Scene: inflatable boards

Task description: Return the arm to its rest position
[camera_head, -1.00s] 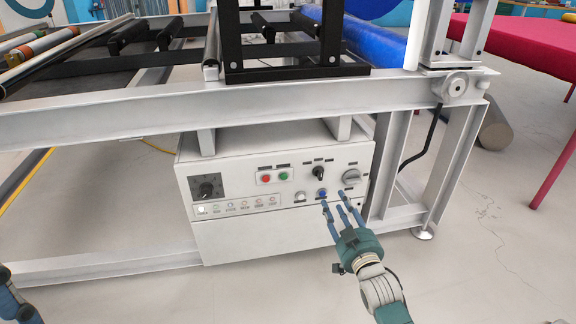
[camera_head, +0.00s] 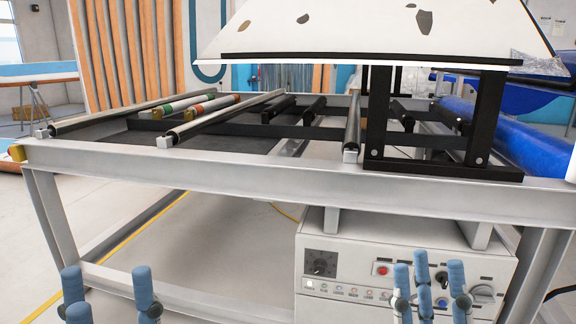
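My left gripper (camera_head: 106,282) is at the bottom left, with its blue fingers pointing up and spread apart. Nothing shows between them. My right gripper (camera_head: 429,272) is at the bottom right, in front of the control box (camera_head: 450,260). Its blue fingers point up with gaps between them, and no held object shows. They hide part of the box's front panel. The lower parts of both grippers are cut off by the frame. I cannot tell the exact distance from the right fingers to the panel.
The box hangs under a grey metal frame (camera_head: 250,182) carrying rollers (camera_head: 225,118). Black uprights support a white speckled panel (camera_head: 350,30) above it. A blue roll (camera_head: 520,145) lies at the right. Open floor (camera_head: 210,250) shows beneath the frame at left.

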